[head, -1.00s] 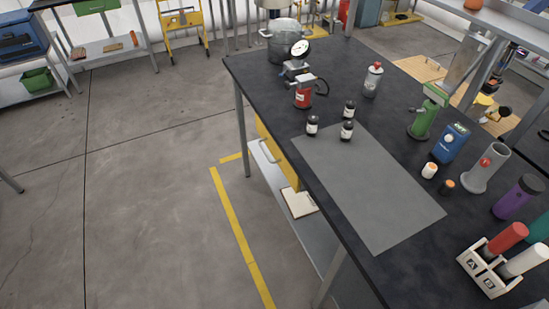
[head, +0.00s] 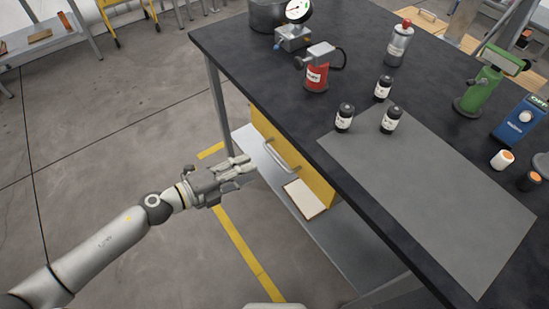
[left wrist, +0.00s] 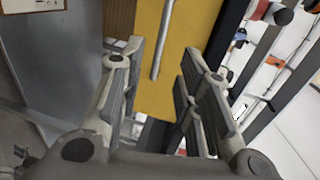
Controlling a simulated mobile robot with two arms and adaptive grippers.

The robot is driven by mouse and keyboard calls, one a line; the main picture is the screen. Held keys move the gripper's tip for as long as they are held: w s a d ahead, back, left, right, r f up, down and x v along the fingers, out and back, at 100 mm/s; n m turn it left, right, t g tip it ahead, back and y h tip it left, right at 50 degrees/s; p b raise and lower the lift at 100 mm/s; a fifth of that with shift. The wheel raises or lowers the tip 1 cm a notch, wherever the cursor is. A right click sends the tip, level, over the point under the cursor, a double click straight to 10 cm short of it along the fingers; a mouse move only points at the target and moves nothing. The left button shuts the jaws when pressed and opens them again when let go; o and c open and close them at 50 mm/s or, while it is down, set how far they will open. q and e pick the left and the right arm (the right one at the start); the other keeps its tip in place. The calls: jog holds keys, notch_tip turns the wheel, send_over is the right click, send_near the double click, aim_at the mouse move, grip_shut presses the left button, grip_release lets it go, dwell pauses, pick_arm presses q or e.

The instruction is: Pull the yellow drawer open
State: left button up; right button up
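The yellow drawer (head: 312,178) is under the black table top, with a silver bar handle (head: 279,157) on its front. It looks closed in the head view. My left gripper (head: 246,166) is a short way to the left of the handle, pointing toward it. In the left wrist view, the gripper (left wrist: 158,85) has its fingers apart with nothing between them. The yellow drawer front (left wrist: 180,60) and its handle (left wrist: 163,38) show beyond the fingertips, apart from them. My right gripper is not in view.
The black table (head: 240,50) carries a grey mat (head: 430,190), several small dark bottles, a red canister (head: 317,75) and a green stand (head: 482,82). A lower shelf (head: 335,240) holds a clipboard (head: 304,198). Open floor lies left of the table.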

aim_at(275, 155)
pick_arm(q)
jog(key=x, duration=1)
jog(key=shift+r+p, duration=0.1)
jog(key=shift+p, duration=0.25)
jog(key=shift+w+d, duration=0.1)
jog(key=shift+w, duration=0.05)
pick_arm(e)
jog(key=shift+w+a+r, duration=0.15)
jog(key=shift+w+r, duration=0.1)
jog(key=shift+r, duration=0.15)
pick_arm(q)
grip_shut()
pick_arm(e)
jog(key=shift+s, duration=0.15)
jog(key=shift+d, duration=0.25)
